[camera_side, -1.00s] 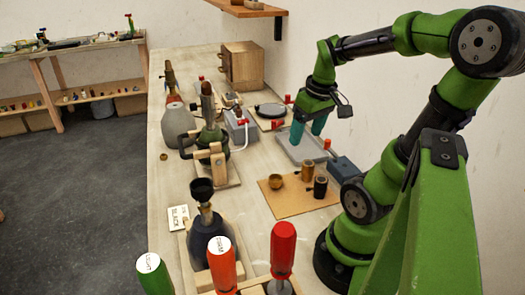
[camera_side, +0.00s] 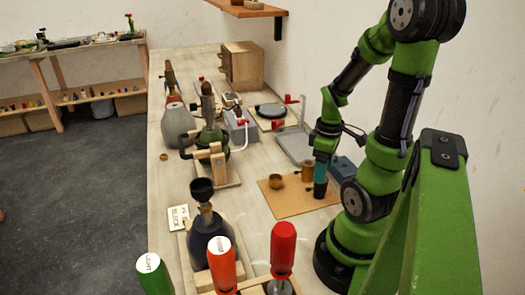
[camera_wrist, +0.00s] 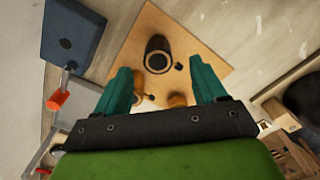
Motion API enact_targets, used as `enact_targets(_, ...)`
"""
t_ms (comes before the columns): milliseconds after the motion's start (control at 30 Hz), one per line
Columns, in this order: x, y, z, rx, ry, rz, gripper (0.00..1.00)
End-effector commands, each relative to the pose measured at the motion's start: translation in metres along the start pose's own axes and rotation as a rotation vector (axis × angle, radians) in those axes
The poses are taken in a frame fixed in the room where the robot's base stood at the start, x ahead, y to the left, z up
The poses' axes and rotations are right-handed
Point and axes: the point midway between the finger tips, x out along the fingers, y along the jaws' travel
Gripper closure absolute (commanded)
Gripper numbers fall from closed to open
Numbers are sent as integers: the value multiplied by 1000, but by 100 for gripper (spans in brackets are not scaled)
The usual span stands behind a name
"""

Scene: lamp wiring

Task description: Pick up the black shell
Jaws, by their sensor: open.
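The black shell (camera_wrist: 157,57) is a short dark cylinder with a round opening and a small side knob, standing on a tan mat (camera_wrist: 205,52). My gripper (camera_wrist: 160,80) is open above it. In the wrist view its teal fingers are spread to either side, with the shell between and a little beyond the tips. In the side view, my gripper (camera_side: 320,183) points down over the right part of the mat (camera_side: 292,205).
A brass cup (camera_side: 277,181) and a taller brass shell (camera_side: 308,168) stand close by on the mat. A blue-grey box (camera_wrist: 73,38) is near the mat's edge. A grey tray (camera_side: 290,145) lies behind. Red, orange and green-handled tools stand in front.

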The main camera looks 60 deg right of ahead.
Motion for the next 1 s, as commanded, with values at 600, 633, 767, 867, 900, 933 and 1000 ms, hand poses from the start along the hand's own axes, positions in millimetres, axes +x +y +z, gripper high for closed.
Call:
enact_targets(600,59,3,1,1,-2,-2,30)
enact_targets(633,60,3,1,1,-1,-2,30)
enact_targets(767,60,3,1,1,0,0,30)
enact_targets(867,60,3,1,1,0,0,31)
enact_targets(900,60,3,1,1,0,0,37)
enact_targets(933,60,3,1,1,0,0,42)
enact_targets(1000,60,4,1,1,0,0,53)
